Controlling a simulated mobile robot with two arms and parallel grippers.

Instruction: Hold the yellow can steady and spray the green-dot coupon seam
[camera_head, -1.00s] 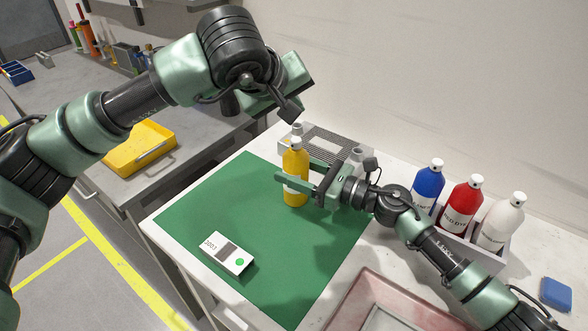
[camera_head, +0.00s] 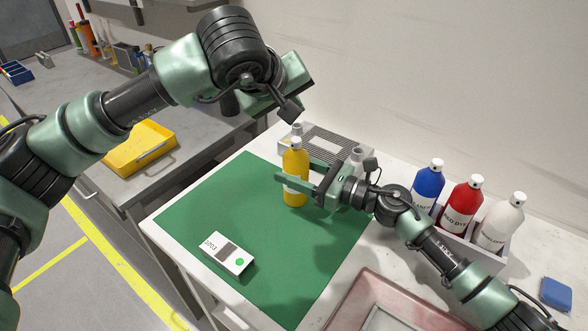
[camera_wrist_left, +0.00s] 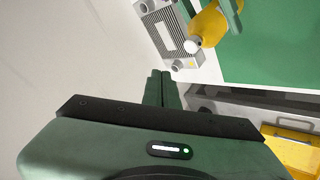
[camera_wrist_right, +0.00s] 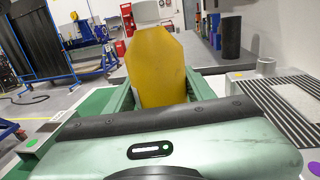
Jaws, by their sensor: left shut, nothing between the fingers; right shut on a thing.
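The yellow can (camera_head: 295,190) with a white cap stands upright at the back of the green mat. My right gripper (camera_head: 297,174) is shut around its body from the right; the can (camera_wrist_right: 157,65) fills the space between the fingers in the right wrist view. The coupon (camera_head: 228,255), a pale block with a dark band, a printed label and a green dot, lies near the mat's front left. My left gripper (camera_wrist_left: 163,88) is shut and empty, raised above and behind the can. The can's cap (camera_wrist_left: 193,45) shows beyond its fingertips in the left wrist view.
A grey slatted fixture (camera_head: 330,145) with pale posts stands behind the can. Blue (camera_head: 427,185), red (camera_head: 461,205) and white (camera_head: 501,222) bottles stand in a rack at right. A pinkish tray (camera_head: 385,300) lies in front. The mat (camera_head: 225,205) is clear around the coupon.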

